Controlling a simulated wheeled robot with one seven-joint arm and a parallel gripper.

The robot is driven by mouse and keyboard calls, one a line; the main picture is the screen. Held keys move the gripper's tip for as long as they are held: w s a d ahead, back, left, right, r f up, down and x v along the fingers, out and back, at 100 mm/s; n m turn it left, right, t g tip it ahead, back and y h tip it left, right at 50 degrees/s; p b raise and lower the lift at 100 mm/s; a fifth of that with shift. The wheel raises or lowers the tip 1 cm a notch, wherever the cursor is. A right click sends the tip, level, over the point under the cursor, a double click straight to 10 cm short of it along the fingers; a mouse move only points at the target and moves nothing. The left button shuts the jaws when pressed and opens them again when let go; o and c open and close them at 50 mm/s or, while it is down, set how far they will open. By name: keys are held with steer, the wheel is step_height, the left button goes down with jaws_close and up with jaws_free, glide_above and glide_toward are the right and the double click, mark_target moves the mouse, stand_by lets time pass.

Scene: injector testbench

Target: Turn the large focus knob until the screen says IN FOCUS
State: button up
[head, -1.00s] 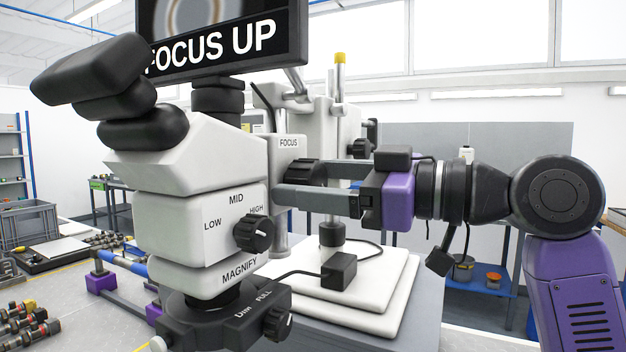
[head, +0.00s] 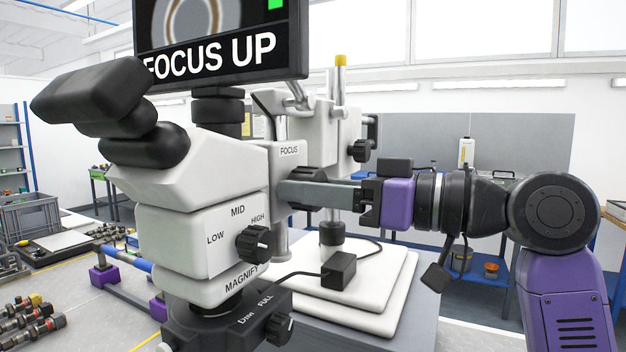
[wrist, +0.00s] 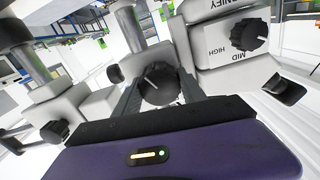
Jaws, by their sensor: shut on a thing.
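The screen (head: 221,40) at the top reads FOCUS UP, with a pale ring image and a green square; its top is cut off. The black large focus knob (head: 300,176) sits on the microscope (head: 196,162) below the FOCUS label, partly hidden by a grey finger in the head view. My gripper (head: 288,191) reaches it from the right, level, and is shut on the knob. In the wrist view, the knob (wrist: 157,84) with a white pointer line sits between my two fingers (wrist: 160,92).
The MAGNIFY knob (head: 254,243) is close to the lower left of my gripper. A lower dial (head: 278,328) marked DIM and FULL is below. The white stage base (head: 365,290) and a post (head: 341,150) stand behind. Free room lies to the right of the base.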

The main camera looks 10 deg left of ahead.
steer(key=o, duration=1.4)
steer(key=shift+c, duration=0.2)
steer(key=shift+d, duration=0.15)
steer(key=b+v, duration=0.1)
steer(key=v, duration=0.6)
steer(key=shift+s+d+b, duration=0.15)
steer(key=shift+d+b, duration=0.1)
steer(key=shift+b, duration=0.05)
